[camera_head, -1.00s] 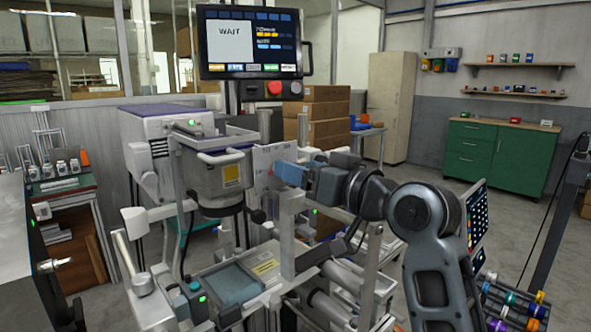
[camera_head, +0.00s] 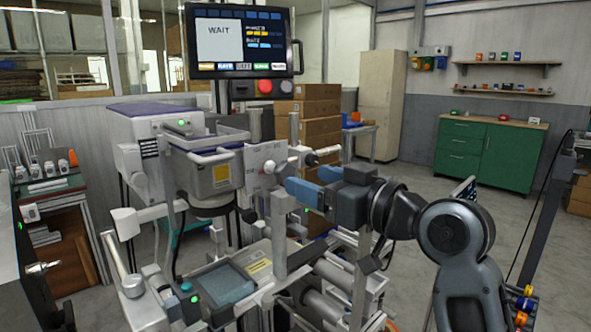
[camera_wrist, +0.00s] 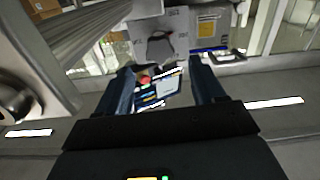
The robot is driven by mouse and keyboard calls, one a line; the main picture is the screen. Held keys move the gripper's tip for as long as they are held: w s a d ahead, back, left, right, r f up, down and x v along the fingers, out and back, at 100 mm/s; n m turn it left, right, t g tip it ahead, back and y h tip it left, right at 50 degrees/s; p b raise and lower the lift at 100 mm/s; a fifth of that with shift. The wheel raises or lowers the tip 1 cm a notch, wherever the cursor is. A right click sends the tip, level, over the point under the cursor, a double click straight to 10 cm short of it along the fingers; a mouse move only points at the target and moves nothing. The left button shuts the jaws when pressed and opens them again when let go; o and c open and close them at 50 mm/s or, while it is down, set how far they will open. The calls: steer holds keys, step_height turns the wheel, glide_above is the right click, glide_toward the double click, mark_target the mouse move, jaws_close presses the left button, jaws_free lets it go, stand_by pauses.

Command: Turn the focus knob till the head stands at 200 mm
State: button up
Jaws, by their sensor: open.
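The machine's grey head (camera_head: 222,172), with a yellow label and a dark round part below, stands left of centre in the head view. A small black knob (camera_head: 248,215) sits at its lower right; I cannot tell whether this is the focus knob. A pale plate (camera_head: 265,160) is beside the head; no millimetre reading is legible. My gripper (camera_head: 306,180) has blue fingers, open, right of the plate and apart from the head. In the wrist view nothing is seen held between the fingers (camera_wrist: 162,82).
A monitor reading WAIT (camera_head: 241,42) hangs above, with a red button (camera_head: 265,87) below it. An upright metal post (camera_head: 279,225) stands close to my fingers. A light rod with a dark collar (camera_head: 325,151) lies just behind them. Open floor and a green cabinet (camera_head: 490,150) are at right.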

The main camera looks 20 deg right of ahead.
mark_target(284, 174)
steer(key=shift+n, duration=0.5)
steer(key=p+x, duration=0.1)
steer(key=x, duration=0.7)
steer(key=shift+f, duration=0.2)
steer(key=shift+c, duration=0.4)
steer(key=c, duration=1)
steer(key=shift+r+m+p, duration=0.15)
steer(key=shift+m+p, duration=1.1)
steer(key=shift+m, duration=0.45)
steer(key=shift+f, duration=0.25)
